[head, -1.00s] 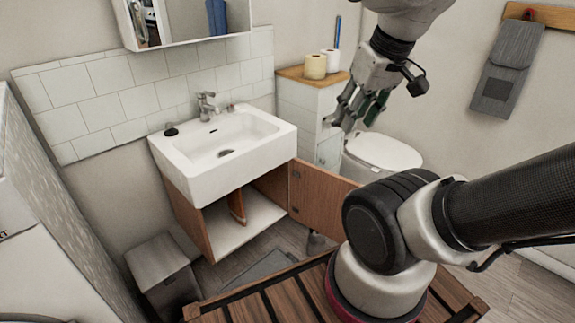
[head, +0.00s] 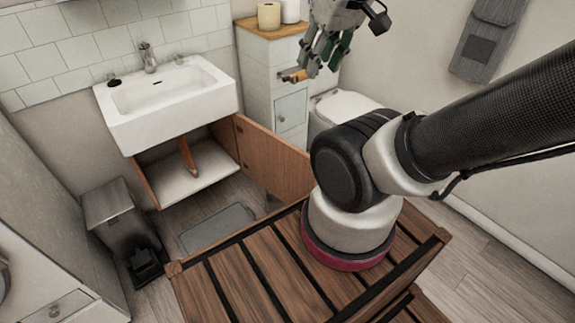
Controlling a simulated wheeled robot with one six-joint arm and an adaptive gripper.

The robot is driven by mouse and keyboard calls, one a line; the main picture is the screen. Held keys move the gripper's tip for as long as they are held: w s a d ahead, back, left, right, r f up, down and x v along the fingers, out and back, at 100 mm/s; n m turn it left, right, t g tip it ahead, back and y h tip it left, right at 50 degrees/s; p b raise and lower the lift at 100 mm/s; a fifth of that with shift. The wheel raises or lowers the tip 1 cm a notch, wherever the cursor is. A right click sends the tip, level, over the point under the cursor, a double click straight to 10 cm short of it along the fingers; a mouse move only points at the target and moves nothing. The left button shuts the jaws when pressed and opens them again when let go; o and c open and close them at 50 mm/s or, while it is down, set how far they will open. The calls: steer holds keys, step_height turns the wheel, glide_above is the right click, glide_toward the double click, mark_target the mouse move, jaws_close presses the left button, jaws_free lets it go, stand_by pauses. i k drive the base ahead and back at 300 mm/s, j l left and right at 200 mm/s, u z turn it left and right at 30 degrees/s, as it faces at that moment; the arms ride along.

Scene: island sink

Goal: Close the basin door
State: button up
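The basin door (head: 272,158) is a brown wooden panel on the right side of the cabinet under the white sink (head: 170,98). It stands wide open, swung out toward the lower right, and its outer end is hidden behind my arm. My gripper (head: 312,74) hangs in the air at the top, above and to the right of the door, in front of the small tiled cabinet. It is apart from the door, with its fingers spread and nothing visible between them.
A tiled side cabinet (head: 285,98) with a wooden top and paper rolls stands right of the sink. The toilet (head: 345,108) is beside it. A pedal bin (head: 115,215) stands left of the basin cabinet. A grey floor mat (head: 218,228) lies in front. A slatted wooden surface (head: 250,285) is under my arm.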

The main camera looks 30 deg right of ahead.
mark_target(283, 169)
steer(key=l+u, duration=0.25)
steer(key=l, duration=0.3)
steer(key=l+u, duration=0.25)
steer(key=l, duration=0.25)
steer(key=k+l+u, duration=0.1)
steer(key=l+u, duration=0.15)
steer(key=l, duration=0.25)
steer(key=k+l+u, duration=0.15)
steer(key=l+u, duration=0.15)
steer(key=l, duration=0.2)
steer(key=i+l+u, duration=0.1)
steer(key=l+u, duration=0.2)
steer(key=l, duration=0.75)
steer(key=l+u, duration=0.3)
steer(key=l, duration=0.8)
